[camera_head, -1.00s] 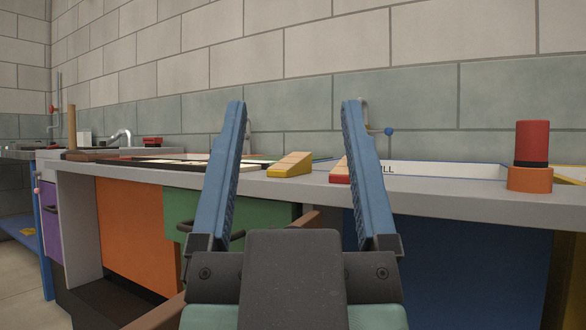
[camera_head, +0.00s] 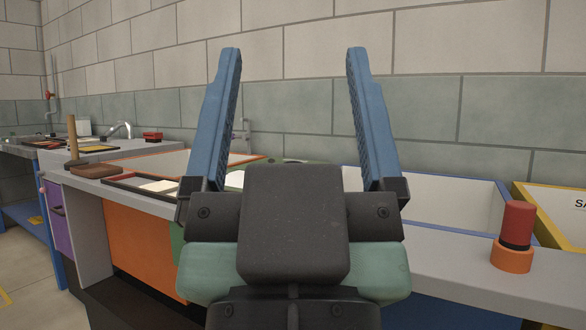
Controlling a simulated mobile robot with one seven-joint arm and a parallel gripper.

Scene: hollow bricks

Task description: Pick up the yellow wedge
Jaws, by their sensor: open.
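My gripper (camera_head: 294,52) is open and empty, its two blue fingers raised in front of the wall. I cannot see the yellow wedge now. The stretch of counter where it showed earlier is covered by my gripper's dark body and wrist, so the distance between gripper and wedge cannot be told.
A red cylinder (camera_head: 518,222) stands in an orange ring (camera_head: 512,257) on the counter at the right. Behind it are a blue-rimmed bin (camera_head: 435,176) and a yellow-rimmed bin (camera_head: 535,208).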

